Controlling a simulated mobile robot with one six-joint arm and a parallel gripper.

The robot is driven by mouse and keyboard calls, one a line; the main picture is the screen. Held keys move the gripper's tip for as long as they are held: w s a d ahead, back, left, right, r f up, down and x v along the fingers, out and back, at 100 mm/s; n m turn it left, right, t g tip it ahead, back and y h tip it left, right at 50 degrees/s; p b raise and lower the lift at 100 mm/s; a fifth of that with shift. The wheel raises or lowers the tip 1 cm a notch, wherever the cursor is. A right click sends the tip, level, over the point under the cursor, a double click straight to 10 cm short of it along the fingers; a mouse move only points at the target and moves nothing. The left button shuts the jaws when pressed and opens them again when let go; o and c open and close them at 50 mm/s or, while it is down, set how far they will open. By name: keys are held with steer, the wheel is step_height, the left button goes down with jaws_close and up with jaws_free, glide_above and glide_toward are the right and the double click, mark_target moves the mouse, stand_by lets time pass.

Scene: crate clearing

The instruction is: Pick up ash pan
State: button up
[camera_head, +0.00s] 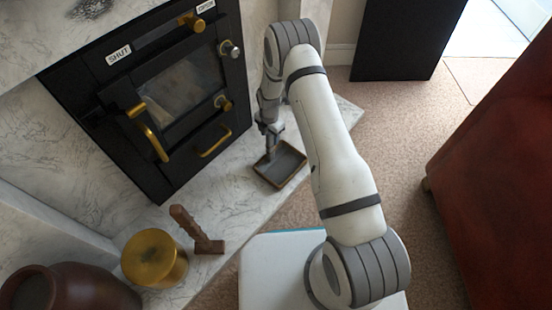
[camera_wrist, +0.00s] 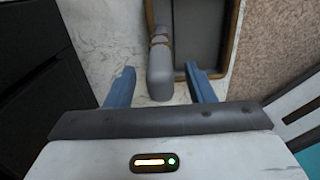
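The ash pan (camera_head: 287,167) is a shallow dark grey tray with a brown rim, lying on the marble hearth in front of the stove. It also shows at the top of the wrist view (camera_wrist: 199,30). Its thick grey handle (camera_wrist: 161,75) points toward my gripper in that view. My gripper (camera_head: 270,130) is over the pan's stove side. In the wrist view, its two blue fingers (camera_wrist: 159,66) are apart, one on each side of the handle's end, with visible gaps. Whether the fingertips are level with the handle is hard to tell.
The black stove (camera_head: 150,100) with brass handles stands left of the pan. A red-brown piece of furniture (camera_head: 500,170) is at right; carpet lies between.

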jaws_close()
stand_by(0.3)
stand_by(0.3)
